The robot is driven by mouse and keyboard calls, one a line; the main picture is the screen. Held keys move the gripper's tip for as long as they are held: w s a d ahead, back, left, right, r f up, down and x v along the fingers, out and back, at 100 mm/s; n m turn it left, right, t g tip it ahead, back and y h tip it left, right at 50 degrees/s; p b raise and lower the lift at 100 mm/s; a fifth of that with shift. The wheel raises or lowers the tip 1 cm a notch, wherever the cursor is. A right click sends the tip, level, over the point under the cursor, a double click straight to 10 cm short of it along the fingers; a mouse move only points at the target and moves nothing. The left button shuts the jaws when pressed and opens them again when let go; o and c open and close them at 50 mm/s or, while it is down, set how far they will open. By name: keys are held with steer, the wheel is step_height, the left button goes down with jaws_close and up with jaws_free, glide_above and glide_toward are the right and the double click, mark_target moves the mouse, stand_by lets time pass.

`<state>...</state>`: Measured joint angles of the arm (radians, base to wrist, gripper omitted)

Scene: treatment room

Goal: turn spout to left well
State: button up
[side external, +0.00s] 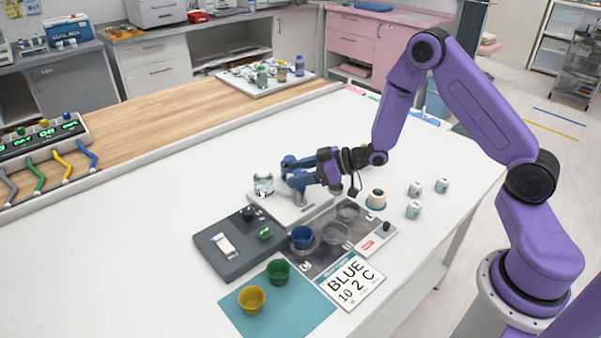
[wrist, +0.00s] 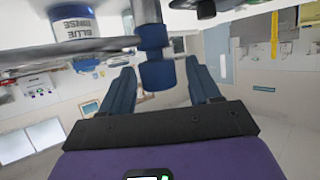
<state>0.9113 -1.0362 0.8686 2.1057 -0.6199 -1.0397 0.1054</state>
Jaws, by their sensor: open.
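My gripper (side external: 296,177) is above the white base (side external: 296,212) of a dispenser near the table's middle. In the wrist view its two blue fingers (wrist: 158,80) are apart, one on each side of the dark blue spout (wrist: 153,38). I cannot tell whether they touch it. A jar labelled BLUE RINSE (wrist: 75,27) is left of the spout in the wrist view. In the side view, a grey plate (side external: 318,262) has round wells (side external: 347,210); a blue cup (side external: 302,237) stands at its left. The gripper partly hides the spout there, so its direction is unclear.
A dark grey panel (side external: 222,262) lies at the front left. A teal mat (side external: 285,318) bears a yellow cup (side external: 251,299) and a green cup (side external: 278,271). A card reading BLUE 10 2 C (side external: 350,281) is beside it. Small white jars (side external: 414,210) stand right.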

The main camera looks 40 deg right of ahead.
jaws_close()
